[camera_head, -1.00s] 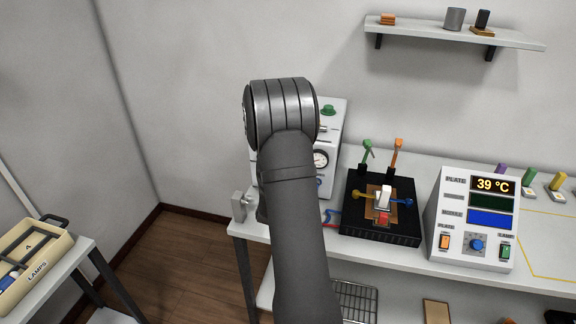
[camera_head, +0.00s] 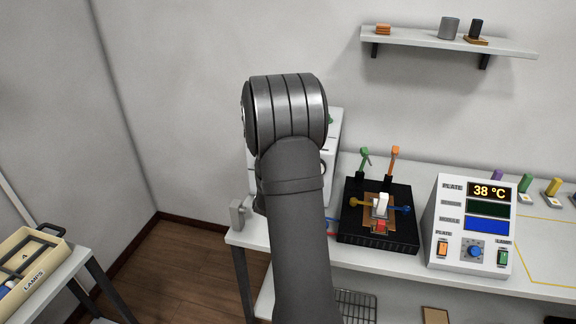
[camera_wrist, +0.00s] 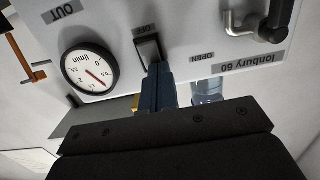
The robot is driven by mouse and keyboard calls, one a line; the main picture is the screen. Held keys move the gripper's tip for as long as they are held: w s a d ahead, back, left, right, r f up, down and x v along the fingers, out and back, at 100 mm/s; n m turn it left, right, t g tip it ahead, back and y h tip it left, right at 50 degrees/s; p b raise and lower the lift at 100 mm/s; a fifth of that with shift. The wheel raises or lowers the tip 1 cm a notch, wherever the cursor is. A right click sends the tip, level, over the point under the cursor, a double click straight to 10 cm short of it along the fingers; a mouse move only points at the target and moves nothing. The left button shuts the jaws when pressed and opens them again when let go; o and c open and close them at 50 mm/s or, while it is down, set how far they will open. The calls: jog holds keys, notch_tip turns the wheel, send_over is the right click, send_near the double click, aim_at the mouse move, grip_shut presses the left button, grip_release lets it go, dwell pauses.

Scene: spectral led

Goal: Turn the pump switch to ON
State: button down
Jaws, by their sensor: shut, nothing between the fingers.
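The pump box (camera_head: 334,135) stands at the left end of the bench, mostly hidden behind my arm in the head view. Its white panel (camera_wrist: 190,50) appears upside down in the wrist view. The head view hides the gripper behind the arm.
A round flow gauge (camera_wrist: 90,73) is left of the switch and a metal lever (camera_wrist: 256,22) is at upper right. A clear part (camera_wrist: 208,90) is beside the fingers. A black fixture (camera_head: 378,236) and a control console (camera_head: 472,215) stand further right.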

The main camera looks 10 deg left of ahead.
jog(key=shift+w+r, duration=0.3)
jog(key=shift+r, duration=0.1)
jog(key=s+r, duration=0.2)
jog(key=s, duration=1.2)
jog(key=shift+s+r, duration=0.15)
jog(key=w+f, duration=0.2)
jog(key=w, duration=1.1)
jog(key=shift+f, duration=0.3)
jog(key=shift+w, duration=0.1)
